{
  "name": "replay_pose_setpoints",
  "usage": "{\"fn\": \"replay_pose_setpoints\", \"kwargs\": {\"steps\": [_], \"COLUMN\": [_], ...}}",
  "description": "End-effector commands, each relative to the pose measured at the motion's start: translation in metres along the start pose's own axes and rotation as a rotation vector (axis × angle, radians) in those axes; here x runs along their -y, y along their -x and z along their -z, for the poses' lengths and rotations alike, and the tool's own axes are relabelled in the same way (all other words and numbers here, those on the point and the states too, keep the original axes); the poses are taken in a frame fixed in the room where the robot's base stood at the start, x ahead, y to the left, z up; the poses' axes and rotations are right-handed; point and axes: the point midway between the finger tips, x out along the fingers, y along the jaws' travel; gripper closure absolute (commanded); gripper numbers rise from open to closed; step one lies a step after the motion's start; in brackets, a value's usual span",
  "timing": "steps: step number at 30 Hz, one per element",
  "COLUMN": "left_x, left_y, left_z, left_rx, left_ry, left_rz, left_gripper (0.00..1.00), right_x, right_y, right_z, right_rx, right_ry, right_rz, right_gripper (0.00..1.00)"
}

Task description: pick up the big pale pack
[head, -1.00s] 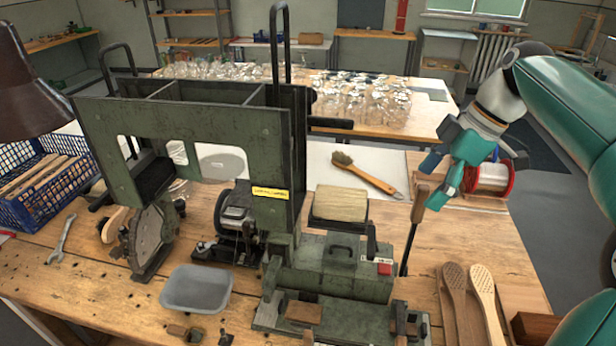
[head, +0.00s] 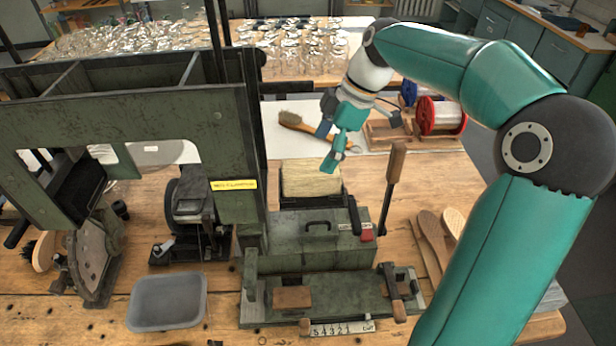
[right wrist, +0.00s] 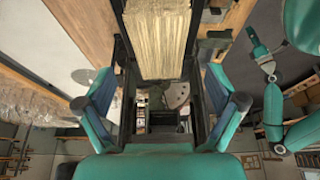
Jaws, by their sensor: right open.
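The big pale pack (head: 311,178) is a straw-coloured block of bristles in a dark holder behind the green machine box. My right gripper (head: 333,142) is just above and behind the pack's right end in the head view, its fingers spread and empty. In the right wrist view the pack (right wrist: 156,40) shows beyond and between the open fingers of my right gripper (right wrist: 160,75). I cannot tell whether they touch it. My left gripper is not in the head view; teal arm parts at the right of the right wrist view are too small to read.
An upright wooden-handled lever (head: 395,165) stands close right of the pack. The tall green frame (head: 130,130) rises at left. A brush (head: 300,124) lies behind, and a red spool (head: 440,115) stands at back right. A grey tray (head: 168,302) sits in front.

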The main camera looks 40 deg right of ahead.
Motion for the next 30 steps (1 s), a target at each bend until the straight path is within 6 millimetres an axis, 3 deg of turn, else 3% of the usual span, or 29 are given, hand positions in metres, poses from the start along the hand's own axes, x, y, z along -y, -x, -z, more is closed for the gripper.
{"fn": "replay_pose_setpoints", "kwargs": {"steps": [11, 19, 30], "left_x": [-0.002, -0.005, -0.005], "left_y": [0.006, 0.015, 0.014], "left_z": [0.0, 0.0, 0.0], "left_rx": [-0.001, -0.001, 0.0], "left_ry": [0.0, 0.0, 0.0], "left_rz": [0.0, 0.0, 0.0], "left_gripper": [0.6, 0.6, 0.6], "right_x": [0.0, -0.002, -0.003], "right_y": [-0.03, -0.066, -0.072], "right_z": [-0.001, 0.0, -0.001], "right_rx": [0.0, 0.0, -0.001], "right_ry": [-0.004, -0.004, -0.004], "right_rz": [0.002, 0.0, -0.003], "right_gripper": [0.06, 0.06, 0.06]}}
